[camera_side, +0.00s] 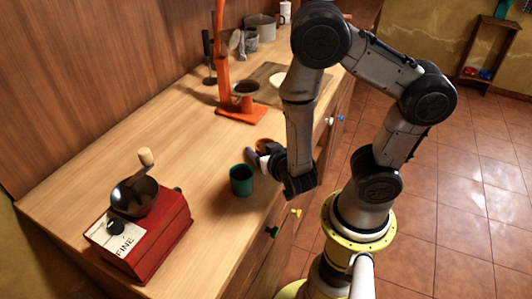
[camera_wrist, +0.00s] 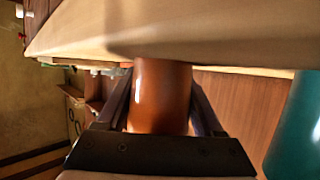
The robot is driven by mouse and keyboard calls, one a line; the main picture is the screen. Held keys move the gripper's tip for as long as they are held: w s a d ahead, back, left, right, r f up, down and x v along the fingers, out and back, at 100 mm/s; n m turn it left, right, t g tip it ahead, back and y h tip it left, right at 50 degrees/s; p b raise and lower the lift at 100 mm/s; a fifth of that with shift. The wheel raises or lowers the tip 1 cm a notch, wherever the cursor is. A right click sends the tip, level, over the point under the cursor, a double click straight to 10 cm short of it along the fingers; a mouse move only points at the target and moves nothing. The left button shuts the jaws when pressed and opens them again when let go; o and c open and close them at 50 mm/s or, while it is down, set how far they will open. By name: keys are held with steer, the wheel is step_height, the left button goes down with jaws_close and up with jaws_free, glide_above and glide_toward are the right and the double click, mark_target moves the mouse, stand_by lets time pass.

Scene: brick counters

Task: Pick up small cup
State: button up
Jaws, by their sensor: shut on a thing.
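A small orange-brown cup (camera_wrist: 162,95) fills the space between my gripper's fingers in the wrist view. In the side view only part of this cup (camera_side: 264,143) shows behind my gripper (camera_side: 260,157). The two fingers lie on either side of the cup, and my gripper is shut on it. It is near the counter's front edge; I cannot tell whether its base touches the wood. A green cup (camera_side: 241,182) stands upright on the counter, left of and nearer the camera than my gripper. It also shows in the wrist view at the right edge (camera_wrist: 298,130).
A red grinder (camera_side: 160,238) with a dark bowl stands at the near left of the wooden counter (camera_side: 190,170). An orange stand (camera_side: 240,113) holds a dark funnel farther back. A board (camera_side: 262,92) with a white dish and grey pots (camera_side: 262,28) lie behind.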

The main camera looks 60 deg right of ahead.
steer(key=c, duration=0.4)
steer(key=shift+r, duration=0.1)
steer(key=shift+c, duration=0.2)
